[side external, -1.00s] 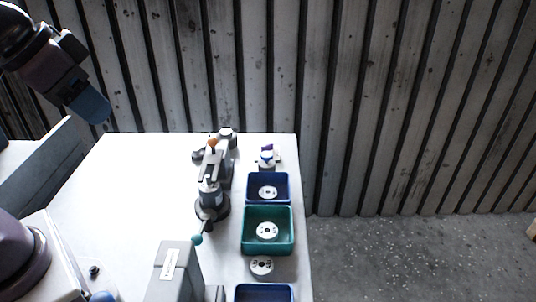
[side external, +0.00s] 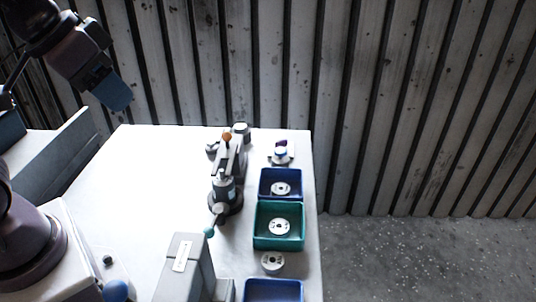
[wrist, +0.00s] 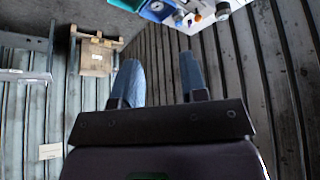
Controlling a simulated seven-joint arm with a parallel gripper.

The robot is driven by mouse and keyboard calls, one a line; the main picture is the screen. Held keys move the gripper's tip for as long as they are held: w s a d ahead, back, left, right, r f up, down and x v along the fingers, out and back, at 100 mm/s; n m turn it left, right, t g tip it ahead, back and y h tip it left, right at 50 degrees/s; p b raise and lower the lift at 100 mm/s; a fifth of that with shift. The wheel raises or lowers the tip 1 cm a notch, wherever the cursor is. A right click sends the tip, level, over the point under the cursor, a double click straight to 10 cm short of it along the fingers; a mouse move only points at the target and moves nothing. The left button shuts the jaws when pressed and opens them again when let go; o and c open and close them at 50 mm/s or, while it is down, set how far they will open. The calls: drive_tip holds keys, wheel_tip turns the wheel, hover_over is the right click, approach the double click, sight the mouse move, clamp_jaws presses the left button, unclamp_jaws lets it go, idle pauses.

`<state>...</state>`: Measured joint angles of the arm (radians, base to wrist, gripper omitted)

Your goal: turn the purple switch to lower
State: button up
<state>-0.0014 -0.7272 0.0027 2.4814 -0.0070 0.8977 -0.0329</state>
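The purple switch (side external: 282,144) sits on a small white and grey base at the far right corner of the white table (side external: 150,190), behind the bins. It is small, and its exact setting cannot be told. My gripper (side external: 113,93) hangs in the air at the upper left, far from the switch and above the table's level. In the wrist view my gripper (wrist: 160,63) has its two blue fingers well apart with nothing between them. The switch cannot be made out clearly in the wrist view.
A blue bin (side external: 262,172) and a teal bin (side external: 257,240) hold white discs; another disc (side external: 273,261) lies in front. A grey clamp-like device (side external: 222,185) with an orange knob stands left of the bins. A grey block (side external: 185,265) stands nearer. The table's left middle is clear.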

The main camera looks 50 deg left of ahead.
drive_tip(key=w+a+r+n+h, duration=0.1)
drive_tip(key=w+r+n, duration=0.1)
drive_tip(key=w+n, duration=0.85)
drive_tip(key=n+g, duration=0.1)
drive_tip(key=n, duration=2.2)
hover_over(279, 141)
drive_tip(key=s, duration=0.4)
wheel_tip(279, 141, down, 24)
drive_tip(key=f, duration=0.1)
drive_tip(key=x, duration=0.7)
drive_tip(key=a+x, duration=0.1)
drive_tip(key=x, duration=0.3)
drive_tip(key=shift+f, duration=0.25)
